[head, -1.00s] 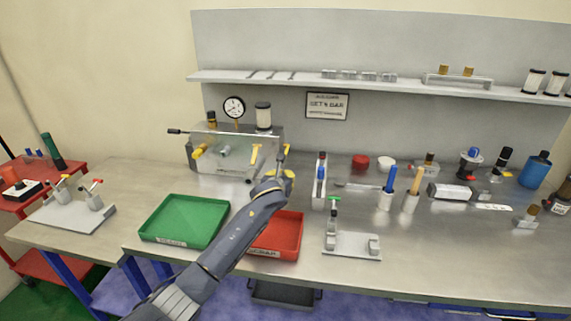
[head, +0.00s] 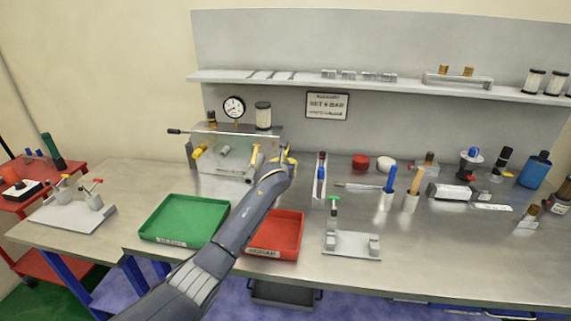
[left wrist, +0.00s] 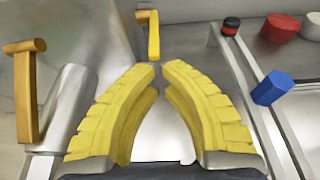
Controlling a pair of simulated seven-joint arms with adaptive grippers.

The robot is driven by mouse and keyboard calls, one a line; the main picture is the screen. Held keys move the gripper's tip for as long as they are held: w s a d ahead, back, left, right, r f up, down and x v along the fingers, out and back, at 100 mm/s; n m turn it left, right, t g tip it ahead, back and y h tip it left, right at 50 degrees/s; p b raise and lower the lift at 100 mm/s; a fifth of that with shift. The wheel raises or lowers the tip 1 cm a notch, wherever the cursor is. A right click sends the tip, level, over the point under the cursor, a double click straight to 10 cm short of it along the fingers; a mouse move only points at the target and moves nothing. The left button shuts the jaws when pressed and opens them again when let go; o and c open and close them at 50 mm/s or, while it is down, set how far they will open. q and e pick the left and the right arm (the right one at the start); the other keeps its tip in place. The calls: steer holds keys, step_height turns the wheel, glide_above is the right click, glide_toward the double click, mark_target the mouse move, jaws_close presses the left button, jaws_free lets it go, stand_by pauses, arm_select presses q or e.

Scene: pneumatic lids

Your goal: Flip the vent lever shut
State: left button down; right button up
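The grey pneumatic box (head: 225,172) with a clear lid stands at the back left of the bench. A yellow T-shaped handle (head: 254,158) is on its front right; a similar handle (left wrist: 26,92) shows at the left of the left wrist view. A small yellow lever (left wrist: 153,36) stands just beyond my fingertips in that view; I cannot tell for sure which one is the vent lever. My left gripper (head: 289,152) is at the box's right end, its yellow fingers (left wrist: 161,68) slightly apart with nothing between them. My right gripper is not in view.
A green tray (head: 184,219) and a red tray (head: 287,236) lie in front of the box. A narrow rack (head: 319,188) stands right of my left gripper. A gauge (head: 234,107) rises behind the box. A small clamp fixture (head: 352,244) is at the front.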

arm_select(q)
steer(key=shift+r, duration=0.25)
steer(key=shift+r, duration=0.15)
steer(key=shift+r+g, duration=0.15)
steer(key=shift+g, duration=0.25)
